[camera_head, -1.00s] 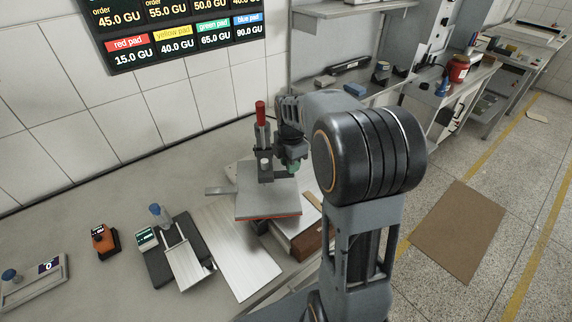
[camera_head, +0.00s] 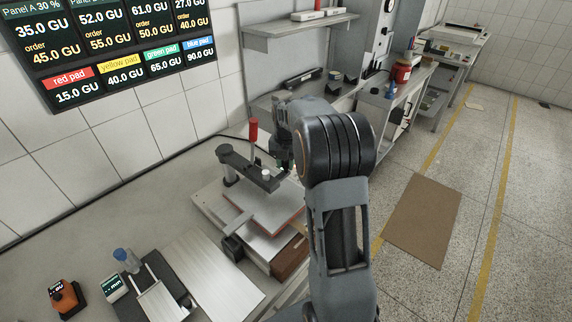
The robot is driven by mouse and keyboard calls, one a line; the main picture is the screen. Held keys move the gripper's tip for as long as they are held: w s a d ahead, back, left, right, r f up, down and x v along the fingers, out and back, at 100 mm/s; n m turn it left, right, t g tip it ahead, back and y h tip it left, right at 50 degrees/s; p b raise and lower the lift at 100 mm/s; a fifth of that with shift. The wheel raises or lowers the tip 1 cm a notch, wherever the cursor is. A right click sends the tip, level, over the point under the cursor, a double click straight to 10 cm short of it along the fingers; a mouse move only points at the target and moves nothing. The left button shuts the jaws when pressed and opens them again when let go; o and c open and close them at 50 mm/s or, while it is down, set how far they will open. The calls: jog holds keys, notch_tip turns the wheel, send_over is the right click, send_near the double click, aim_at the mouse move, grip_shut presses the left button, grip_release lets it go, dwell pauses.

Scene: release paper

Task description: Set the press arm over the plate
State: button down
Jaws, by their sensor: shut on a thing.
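The press arm (camera_head: 249,168) is a dark grey bar running from a round post (camera_head: 229,168) at the left toward the right. It lies above the plate (camera_head: 264,212), a light grey slab with an orange-red edge. A red upright handle (camera_head: 253,132) and a small white-topped knob stand near the bar. My gripper (camera_head: 279,167) is at the bar's right end, shut on the press arm; its fingertips are partly hidden by my own arm links. The exact contact is too small to see.
A flat silver panel (camera_head: 213,270) lies left of the press. A blue-knobbed device (camera_head: 150,285) and an orange device (camera_head: 66,297) stand farther left. A brown block (camera_head: 290,259) is at the press's front right. A shelf (camera_head: 300,30) hangs behind.

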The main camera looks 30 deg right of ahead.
jog(key=shift+d+r, duration=0.1)
jog(key=shift+d, duration=0.05)
jog(key=c, duration=1.1)
grip_release()
jog(key=shift+d, duration=0.1)
jog(key=shift+o, duration=1.1)
notch_tip(320, 180, up, 14)
jog(key=b, duration=0.1)
jog(key=shift+f, duration=0.2)
